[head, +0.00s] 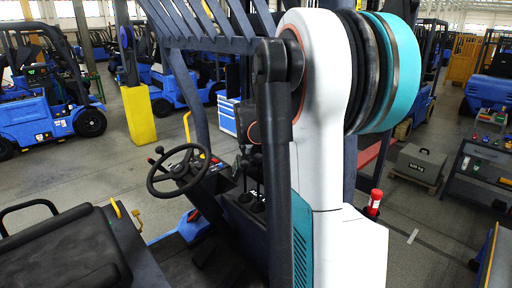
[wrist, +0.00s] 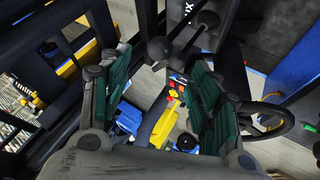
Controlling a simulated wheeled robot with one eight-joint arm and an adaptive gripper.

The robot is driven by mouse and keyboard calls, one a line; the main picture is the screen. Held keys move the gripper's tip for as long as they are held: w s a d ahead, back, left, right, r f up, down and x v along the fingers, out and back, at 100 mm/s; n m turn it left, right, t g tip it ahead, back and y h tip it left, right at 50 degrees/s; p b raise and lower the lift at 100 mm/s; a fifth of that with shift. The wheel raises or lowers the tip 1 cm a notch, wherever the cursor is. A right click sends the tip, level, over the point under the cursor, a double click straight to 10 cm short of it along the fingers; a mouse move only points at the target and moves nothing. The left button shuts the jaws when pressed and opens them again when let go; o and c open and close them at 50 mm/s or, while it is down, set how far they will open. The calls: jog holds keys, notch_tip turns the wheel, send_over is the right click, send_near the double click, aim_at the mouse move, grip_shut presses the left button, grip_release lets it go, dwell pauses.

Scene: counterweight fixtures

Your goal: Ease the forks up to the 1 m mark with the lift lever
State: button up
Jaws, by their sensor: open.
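The wrist view shows black levers with round knobs, one knob (wrist: 160,48) in front of my gripper (wrist: 156,62) and another knob (wrist: 208,19) above it to the right. My gripper is open, with its two green-padded fingers apart and nothing clearly held between them. The near knob lies around the line between the fingertips; I cannot tell whether it touches either one. I cannot tell which lever is the lift lever. In the head view, my white and teal arm covers much of the forklift's right side. The forks and the 1 m mark cannot be made out.
The forklift's steering wheel (head: 177,170) and black seat (head: 69,249) are left of my arm; the wheel (wrist: 270,120) also shows in the wrist view. A yellow post (head: 139,114), a grey weight (head: 418,163) and a shelf cart (head: 478,165) stand beyond. Open floor lies at left.

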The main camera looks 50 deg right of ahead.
aim_at(258, 156)
jog(key=b+x, duration=0.4)
jog(key=x, duration=0.5)
jog(key=shift+d, duration=0.15)
jog(key=c, duration=0.9)
jog(key=shift+w+a+f+b, duration=0.1)
jog(key=shift+a+b, duration=0.05)
jog(key=shift+a, duration=0.65)
jog(key=shift+w+a+f+b, duration=0.1)
jog(key=shift+a+b, duration=0.05)
jog(key=shift+a, duration=0.7)
jog(key=shift+r, duration=0.1)
jog(key=shift+d, duration=0.1)
